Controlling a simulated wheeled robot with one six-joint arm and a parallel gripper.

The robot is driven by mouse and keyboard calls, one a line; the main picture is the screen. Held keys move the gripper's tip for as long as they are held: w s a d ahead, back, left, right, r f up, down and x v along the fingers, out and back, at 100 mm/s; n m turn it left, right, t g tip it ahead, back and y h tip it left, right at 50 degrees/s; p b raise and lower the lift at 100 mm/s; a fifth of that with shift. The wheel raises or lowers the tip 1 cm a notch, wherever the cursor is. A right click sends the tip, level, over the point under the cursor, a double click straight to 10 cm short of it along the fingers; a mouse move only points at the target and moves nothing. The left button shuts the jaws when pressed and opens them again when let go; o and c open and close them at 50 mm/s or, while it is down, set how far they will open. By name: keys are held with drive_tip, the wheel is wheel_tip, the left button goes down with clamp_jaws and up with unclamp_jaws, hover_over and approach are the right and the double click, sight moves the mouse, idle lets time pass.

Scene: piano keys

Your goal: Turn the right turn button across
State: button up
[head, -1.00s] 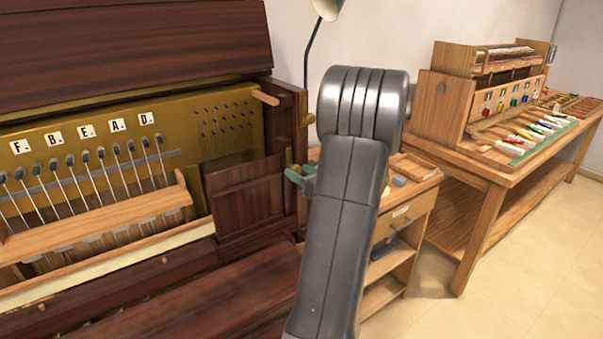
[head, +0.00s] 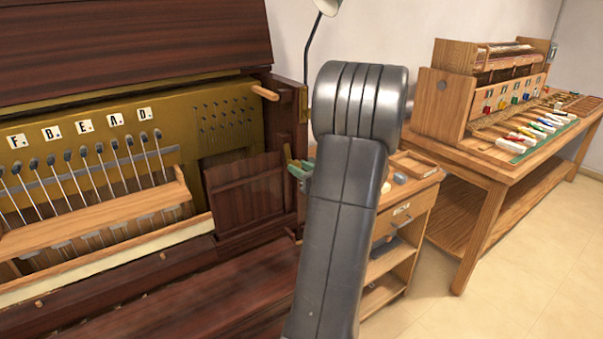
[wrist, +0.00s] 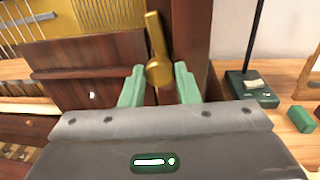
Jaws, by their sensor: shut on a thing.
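The right turn button (wrist: 155,48) is a brass bar with a rounded lower end, in the wrist view. It stands nearly upright, leaning slightly left at its top, in front of the dark wooden side post (wrist: 189,40). My gripper (wrist: 159,80) has its two green fingers on either side of the rounded end and is shut on it. In the head view my gripper (head: 299,170) is at the piano's right side, partly hidden by my grey arm. A small part of the brass button (head: 287,152) shows just above the fingers there. The finger contact is hard to make out.
A dark panel (head: 245,195) stands left of the post, beside the hammer row (head: 90,170). A wooden peg (head: 265,92) sticks out above. A small drawer cabinet (head: 405,215) and a workbench (head: 480,180) stand to the right. A lamp base (wrist: 250,92) is near my gripper's right.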

drive_tip(key=n+h+b, duration=0.1)
drive_tip(key=n+b, duration=0.6)
drive_tip(key=b, duration=0.2)
drive_tip(key=n+h+b, duration=0.1)
drive_tip(key=n+b, duration=0.6)
drive_tip(key=b, duration=0.2)
drive_tip(key=shift+s+a+n+b, duration=0.15)
drive_tip(key=shift+n+b, duration=0.15)
drive_tip(key=shift+n, duration=0.1)
drive_tip(key=o, duration=1)
drive_tip(key=shift+c, duration=0.2)
drive_tip(key=shift+r, duration=0.1)
drive_tip(key=p+v, duration=0.1)
drive_tip(key=v, duration=1.2)
drive_tip(key=shift+s, duration=0.45)
